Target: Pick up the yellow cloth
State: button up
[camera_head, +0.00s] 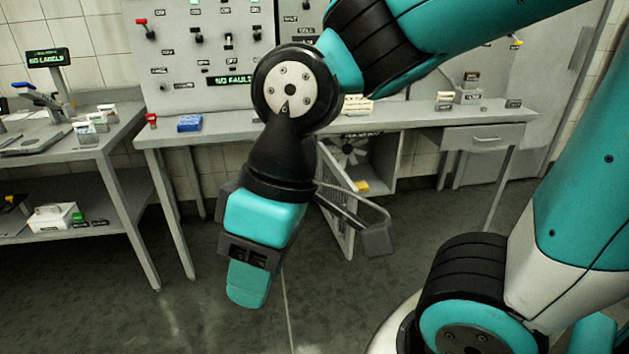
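A small yellow item (361,186), which looks like the yellow cloth, lies low in the open compartment under the long table. It is small in the picture, and its folds cannot be made out. My gripper (248,284) hangs in front of the table, pointing down over the floor. It is left of the yellow item and nearer to the camera, apart from it. I see it from behind, so its finger gap is hidden and I cannot tell if it is open or shut.
The compartment (386,160) has a fan at its back and an open door (335,222) on its left. A blue folded item (190,122) and a red item (151,120) lie on the long table (225,128). A side table (100,150) stands left. The floor in front is clear.

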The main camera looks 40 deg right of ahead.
aim_at(360, 186)
jog(key=z, duration=1.1)
